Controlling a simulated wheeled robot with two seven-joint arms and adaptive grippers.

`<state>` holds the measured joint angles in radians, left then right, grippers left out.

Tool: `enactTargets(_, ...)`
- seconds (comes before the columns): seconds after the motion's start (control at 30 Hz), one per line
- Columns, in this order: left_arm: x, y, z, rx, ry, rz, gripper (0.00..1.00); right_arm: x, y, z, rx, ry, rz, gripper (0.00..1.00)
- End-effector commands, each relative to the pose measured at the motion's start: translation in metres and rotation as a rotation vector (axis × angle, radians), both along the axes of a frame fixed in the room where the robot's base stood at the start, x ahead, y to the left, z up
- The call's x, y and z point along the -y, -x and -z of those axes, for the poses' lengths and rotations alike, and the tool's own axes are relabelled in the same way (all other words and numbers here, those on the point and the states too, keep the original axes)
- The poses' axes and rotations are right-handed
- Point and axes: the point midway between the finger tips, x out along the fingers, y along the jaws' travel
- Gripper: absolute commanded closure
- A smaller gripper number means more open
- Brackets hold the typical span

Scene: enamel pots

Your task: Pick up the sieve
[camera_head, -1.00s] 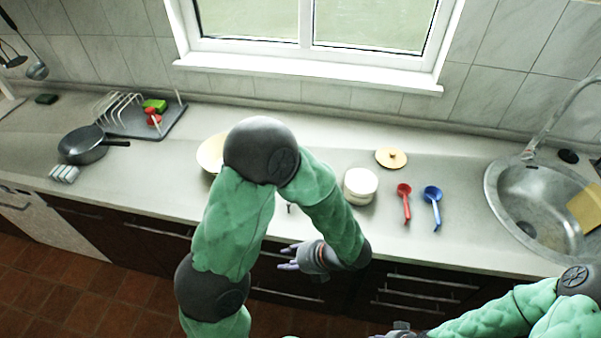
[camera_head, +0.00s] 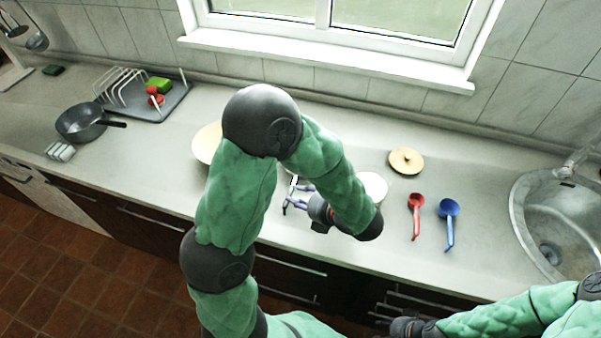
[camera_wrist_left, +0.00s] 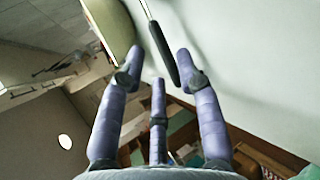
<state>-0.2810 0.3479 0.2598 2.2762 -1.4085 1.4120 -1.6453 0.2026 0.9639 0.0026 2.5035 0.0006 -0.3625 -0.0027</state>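A black handle (camera_wrist_left: 162,52) on a thin metal rod lies on the counter in the left wrist view; it looks like the sieve's handle. The sieve's head is out of that view, and my left arm hides most of it in the head view. My left gripper (camera_head: 290,197) is at the counter's front edge. In the left wrist view its fingers (camera_wrist_left: 157,70) are spread, with the handle beyond and between their tips, not gripped. My right gripper (camera_head: 405,328) is at the bottom edge of the head view, its fingers not clear.
A pale bowl (camera_head: 205,143) and a white pot (camera_head: 373,186) flank my left arm, partly hidden. A yellow lid (camera_head: 406,161), red ladle (camera_head: 416,212) and blue ladle (camera_head: 448,215) lie right, before the sink (camera_head: 530,220). A pan (camera_head: 80,122) and dish rack (camera_head: 165,105) stand left.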

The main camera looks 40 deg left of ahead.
Motion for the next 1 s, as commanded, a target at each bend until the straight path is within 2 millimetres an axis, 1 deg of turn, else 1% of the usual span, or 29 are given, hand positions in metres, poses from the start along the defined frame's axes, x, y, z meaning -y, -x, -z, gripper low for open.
enactTargets(0.17,-0.011,-0.001,0.007,-0.001,0.001,-0.003,0.66,0.0,0.0,0.005,0.0,0.0,0.0,0.58)
enactTargets(0.4,-0.039,-0.007,0.025,0.0,0.001,-0.005,0.66,0.0,0.0,0.02,0.0,0.0,0.0,0.58)
enactTargets(0.5,-0.046,-0.008,0.029,0.0,0.0,-0.002,0.66,0.0,0.0,0.022,0.0,0.0,0.0,0.58)
enactTargets(0.77,-0.049,-0.009,0.029,0.001,0.0,-0.001,0.66,0.0,0.0,0.022,0.0,0.0,0.0,0.58)
enactTargets(0.8,-0.049,-0.009,0.029,0.001,0.0,-0.001,0.69,0.0,0.0,0.022,0.0,0.0,0.0,0.58)
enactTargets(0.87,-0.049,-0.009,0.029,0.001,0.0,-0.001,0.85,0.0,0.0,0.022,0.001,0.0,0.0,0.58)
enactTargets(0.9,-0.049,-0.009,0.029,0.001,0.0,-0.001,0.97,0.0,0.0,0.022,0.001,0.0,0.0,0.58)
enactTargets(0.93,-0.049,-0.009,0.029,0.001,0.0,-0.001,1.0,0.0,0.0,0.022,0.0,0.0,0.0,0.58)
enactTargets(1.0,-0.049,-0.009,0.029,0.001,0.0,-0.001,1.0,0.0,0.0,0.022,0.0,0.0,0.0,0.58)
